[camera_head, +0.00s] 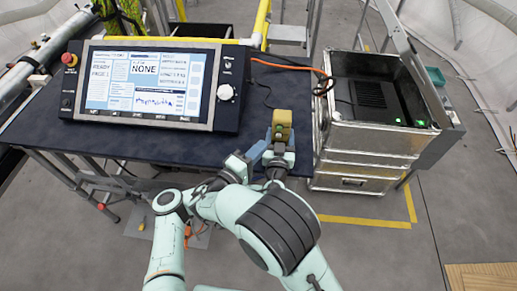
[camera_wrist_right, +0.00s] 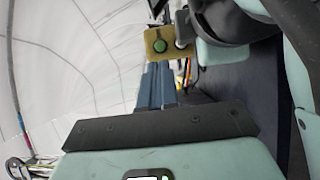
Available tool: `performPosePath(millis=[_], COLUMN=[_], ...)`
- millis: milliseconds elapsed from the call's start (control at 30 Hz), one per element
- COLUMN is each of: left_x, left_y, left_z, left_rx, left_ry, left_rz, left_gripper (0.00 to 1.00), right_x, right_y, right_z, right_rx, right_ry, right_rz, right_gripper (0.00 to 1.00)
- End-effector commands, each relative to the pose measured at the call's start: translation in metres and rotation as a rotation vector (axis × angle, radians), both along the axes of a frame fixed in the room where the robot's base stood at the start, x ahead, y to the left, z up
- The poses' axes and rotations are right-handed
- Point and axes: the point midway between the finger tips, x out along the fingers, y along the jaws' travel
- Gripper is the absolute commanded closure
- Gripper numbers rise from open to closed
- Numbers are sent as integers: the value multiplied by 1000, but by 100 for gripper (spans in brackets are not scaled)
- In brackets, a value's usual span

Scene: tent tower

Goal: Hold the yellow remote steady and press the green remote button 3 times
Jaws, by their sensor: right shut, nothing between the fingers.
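The yellow remote (camera_head: 282,118) is a small block near the front right corner of the dark table in the head view. In the right wrist view, dark parts of the left gripper (camera_wrist_right: 183,30) are against the remote's right side. My right gripper (camera_head: 279,148) is shut and empty, its blue fingertips (camera_wrist_right: 158,72) just short of the remote, pointing toward it.
A control console (camera_head: 150,85) with a lit screen fills the table's (camera_head: 165,143) left and back. A metal case (camera_head: 370,138) holding a black device stands close on the right. An orange cable (camera_head: 285,66) runs between them. The table's front right is otherwise clear.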

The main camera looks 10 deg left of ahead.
Motion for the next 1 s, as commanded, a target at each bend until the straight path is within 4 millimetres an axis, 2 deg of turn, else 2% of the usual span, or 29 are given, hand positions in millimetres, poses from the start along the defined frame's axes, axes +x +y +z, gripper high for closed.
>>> performPosePath(millis=[767,867,1000], left_x=[0,0,0], left_y=[0,0,0], left_z=[-1,-1,-1], left_rx=[1,1,1], left_ry=[2,2,3], left_rz=[0,0,0], left_gripper=[79,79,79], right_x=[0,-2,-11], right_y=[0,-4,-21], right_z=[0,2,7], right_rx=[1,10,55], right_ry=[1,27,157], right_rz=[0,-10,-46], right_gripper=[100,100,100])
